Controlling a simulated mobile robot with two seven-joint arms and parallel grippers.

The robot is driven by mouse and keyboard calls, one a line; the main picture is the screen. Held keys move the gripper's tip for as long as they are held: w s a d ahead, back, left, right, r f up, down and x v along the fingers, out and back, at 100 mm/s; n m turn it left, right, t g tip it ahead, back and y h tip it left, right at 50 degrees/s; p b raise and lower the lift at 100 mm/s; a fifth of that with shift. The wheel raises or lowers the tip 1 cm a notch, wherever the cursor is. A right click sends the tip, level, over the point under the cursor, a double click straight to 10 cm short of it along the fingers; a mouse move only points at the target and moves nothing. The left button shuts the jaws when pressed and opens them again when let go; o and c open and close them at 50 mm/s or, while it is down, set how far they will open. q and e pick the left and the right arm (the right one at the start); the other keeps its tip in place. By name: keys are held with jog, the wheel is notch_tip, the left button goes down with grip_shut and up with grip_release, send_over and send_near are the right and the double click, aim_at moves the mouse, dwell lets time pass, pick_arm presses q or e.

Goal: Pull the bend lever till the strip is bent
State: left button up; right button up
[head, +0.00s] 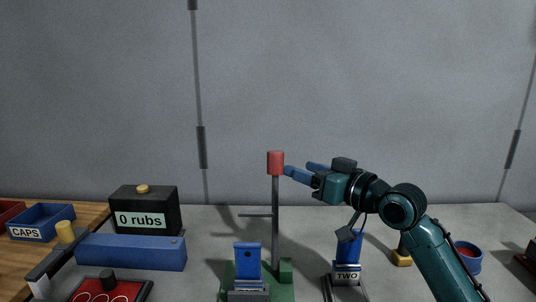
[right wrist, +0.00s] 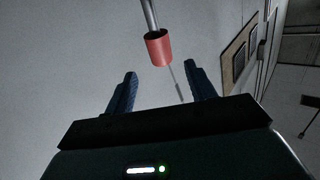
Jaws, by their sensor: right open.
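The bend lever is an upright grey rod (head: 275,220) with a red knob (head: 275,160) on top. It rises from a green base (head: 286,270) that has a blue block (head: 248,262) at its front. A thin dark bar (head: 255,215) sticks out level to the left of the rod; I cannot tell if it is the strip. My right gripper (head: 297,168) is open and empty, just right of the red knob. In the right wrist view the knob (right wrist: 160,47) shows just beyond the open fingertips (right wrist: 160,70), lined up with the gap. My left gripper is out of view.
A black box reading "0 rubs" (head: 145,220) and a long blue block (head: 130,252) stand left. A blue CAPS bin (head: 42,222) is farther left. A holder marked TWO (head: 347,275) and a blue-red cup (head: 468,257) are on the right. A grey wall stands behind.

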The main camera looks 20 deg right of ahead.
jog(key=p+x, duration=0.2)
jog(key=x, duration=0.9)
jog(key=shift+c, duration=0.3)
grip_shut()
